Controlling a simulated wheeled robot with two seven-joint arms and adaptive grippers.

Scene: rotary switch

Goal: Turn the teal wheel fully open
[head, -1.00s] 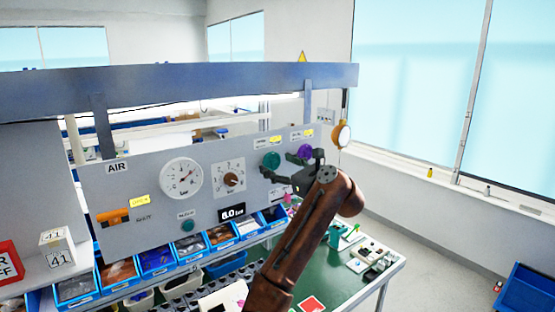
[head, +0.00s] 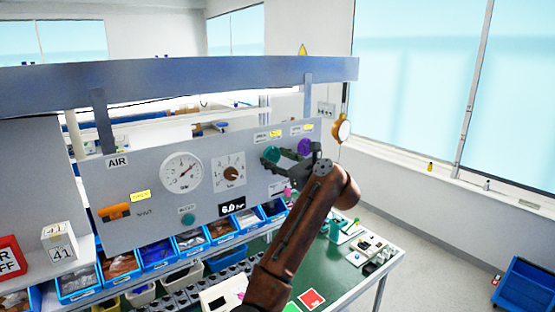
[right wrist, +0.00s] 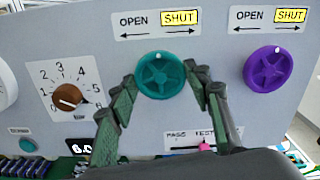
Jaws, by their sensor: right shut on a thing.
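The teal wheel (head: 271,155) is on the upright grey panel; it also shows in the right wrist view (right wrist: 162,76). A white dot sits at the top of its rim. The label above it (right wrist: 157,20) reads OPEN on the left and SHUT, on yellow, on the right. My right gripper (head: 277,154) reaches the wheel from the right. In the right wrist view its two fingers (right wrist: 160,80) stand on either side of the wheel and are shut on its rim. My left gripper is not in view.
A purple wheel (right wrist: 266,71) is close on the right of the teal one. A brown knob (right wrist: 68,98) with a numbered dial is on the left. A round gauge (head: 181,173) is farther left. Blue bins (head: 157,254) line the bench below the panel.

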